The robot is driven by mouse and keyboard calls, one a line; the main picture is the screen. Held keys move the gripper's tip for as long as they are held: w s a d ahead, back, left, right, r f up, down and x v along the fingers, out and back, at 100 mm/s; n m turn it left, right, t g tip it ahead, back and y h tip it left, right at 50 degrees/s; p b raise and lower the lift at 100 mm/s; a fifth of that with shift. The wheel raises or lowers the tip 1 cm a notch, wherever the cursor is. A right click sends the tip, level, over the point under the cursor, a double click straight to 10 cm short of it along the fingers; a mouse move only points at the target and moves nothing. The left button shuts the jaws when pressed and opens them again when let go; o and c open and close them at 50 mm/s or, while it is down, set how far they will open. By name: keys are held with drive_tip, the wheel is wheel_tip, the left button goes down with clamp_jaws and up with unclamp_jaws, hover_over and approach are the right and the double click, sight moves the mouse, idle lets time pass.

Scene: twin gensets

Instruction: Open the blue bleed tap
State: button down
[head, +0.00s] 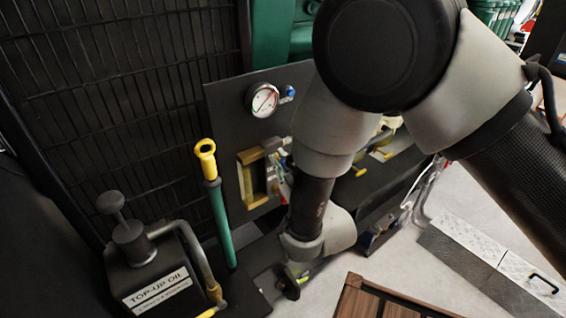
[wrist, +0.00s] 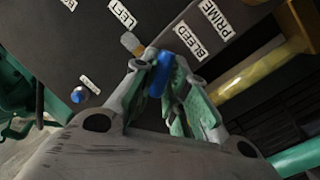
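The blue bleed tap (wrist: 160,73) shows in the wrist view, below a brass-coloured stub (wrist: 132,44) on a dark panel (wrist: 65,35). A white BLEED label (wrist: 190,39) is next to it. My gripper (wrist: 163,68) is at the tap, with its fingers drawn together on either side of the blue lever. It looks shut on the lever; the contact on the far side is hidden. In the head view my arm covers much of the panel, and I cannot make out the bleed tap there.
A pressure gauge (head: 263,100) and a smaller blue knob (head: 288,93) sit higher on the panel. A yellow frame (head: 253,180) and a green lever with a yellow top (head: 219,215) stand close by. A TOP-UP OIL box (head: 155,270) is at lower left. Wooden slats (head: 375,298) lie in front.

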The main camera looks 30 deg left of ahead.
drive_tip(key=shift+w+m, duration=0.1)
drive_tip(key=shift+m, duration=0.3)
drive_tip(key=shift+r, duration=0.1)
drive_tip(key=c, duration=1.5)
unclamp_jaws()
drive_tip(key=shift+d, duration=0.1)
drive_tip(key=v, duration=1.2)
